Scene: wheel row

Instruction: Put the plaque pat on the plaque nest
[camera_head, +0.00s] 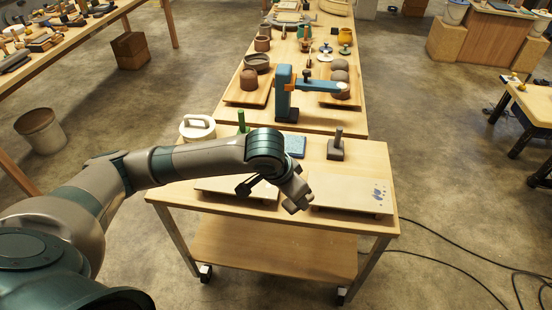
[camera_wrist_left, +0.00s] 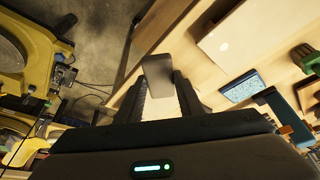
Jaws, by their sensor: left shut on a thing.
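My left gripper (camera_head: 247,184) is over the front half of the wooden cart, partly hidden by its own wrist. In the left wrist view, its dark fingers (camera_wrist_left: 165,100) are shut on a small flat grey piece (camera_wrist_left: 158,72), which looks like the plaque pat. In the head view the piece is too small and dark to make out clearly. Two pale boards lie on the cart: a left one (camera_head: 213,186), partly behind my arm, and a right one (camera_head: 345,194) with blue-grey spots. I cannot tell which thing is the plaque nest. My right gripper is not in view.
Behind the boards stand a white handled pot (camera_head: 197,128), a green-handled tool (camera_head: 241,121), a blue speckled block (camera_head: 295,146) and a dark block with a peg (camera_head: 335,150). A blue stand (camera_head: 284,95) with an orange part rises behind them. Cables lie on the floor at right.

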